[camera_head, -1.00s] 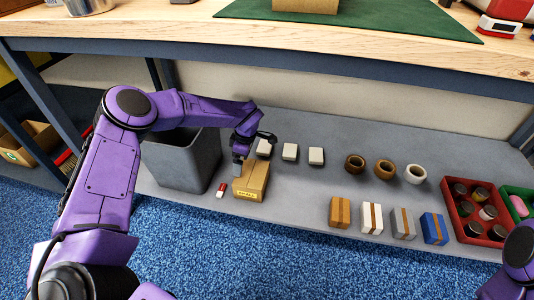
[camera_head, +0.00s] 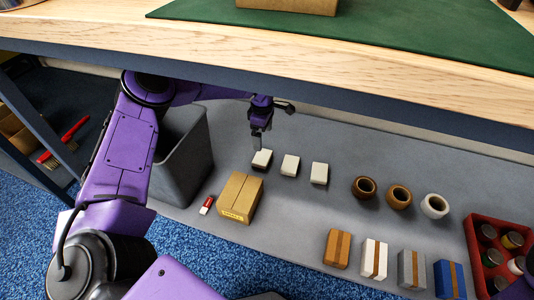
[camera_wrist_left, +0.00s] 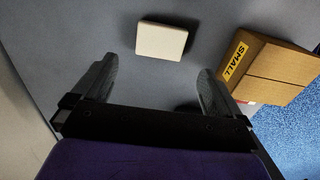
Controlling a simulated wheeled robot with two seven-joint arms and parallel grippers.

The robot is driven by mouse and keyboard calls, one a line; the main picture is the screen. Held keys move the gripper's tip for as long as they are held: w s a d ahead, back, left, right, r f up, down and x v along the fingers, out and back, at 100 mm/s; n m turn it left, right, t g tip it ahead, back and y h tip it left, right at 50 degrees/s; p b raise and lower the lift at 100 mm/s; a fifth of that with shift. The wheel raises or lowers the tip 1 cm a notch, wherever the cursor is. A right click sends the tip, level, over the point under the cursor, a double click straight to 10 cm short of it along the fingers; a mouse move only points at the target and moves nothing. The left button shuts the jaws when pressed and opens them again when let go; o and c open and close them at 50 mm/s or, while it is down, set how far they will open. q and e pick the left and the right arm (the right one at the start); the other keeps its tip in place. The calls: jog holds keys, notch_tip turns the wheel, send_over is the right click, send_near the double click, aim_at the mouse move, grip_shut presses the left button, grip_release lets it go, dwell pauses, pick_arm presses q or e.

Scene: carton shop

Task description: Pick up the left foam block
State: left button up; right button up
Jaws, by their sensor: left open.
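Three white foam blocks lie in a row on the grey lower shelf. The left foam block (camera_head: 262,160) is at the row's left end, with the middle block (camera_head: 290,165) and right block (camera_head: 319,173) beside it. My left gripper (camera_head: 257,146) is open and just above the left block, partly overlapping it in the head view. In the left wrist view, one pale block (camera_wrist_left: 161,40) lies ahead of the two spread fingers (camera_wrist_left: 157,72), with nothing between them. My right gripper is not in view.
A brown carton (camera_head: 240,197), labelled SMALL in the left wrist view (camera_wrist_left: 270,68), stands nearby with a red-and-white item (camera_head: 206,205). A grey bin (camera_head: 180,160) is left. Rolls (camera_head: 399,197), small boxes (camera_head: 375,258) and a red crate (camera_head: 470,240) are right. The workbench edge (camera_head: 330,97) overhangs.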

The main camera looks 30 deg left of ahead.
aim_at(262, 156)
pick_arm(q)
notch_tip(262, 156, down, 10)
jog(key=b, duration=0.5)
jog(key=shift+s+r, duration=0.1)
jog(key=shift+s, duration=0.05)
jog(key=shift+f, duration=0.35)
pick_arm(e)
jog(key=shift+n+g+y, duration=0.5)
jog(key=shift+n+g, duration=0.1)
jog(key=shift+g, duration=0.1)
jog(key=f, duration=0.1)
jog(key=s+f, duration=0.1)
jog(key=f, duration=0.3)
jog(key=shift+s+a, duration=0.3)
pick_arm(q)
jog(key=shift+a, duration=0.1)
jog(key=shift+c, duration=0.3)
jog(key=c, duration=0.7)
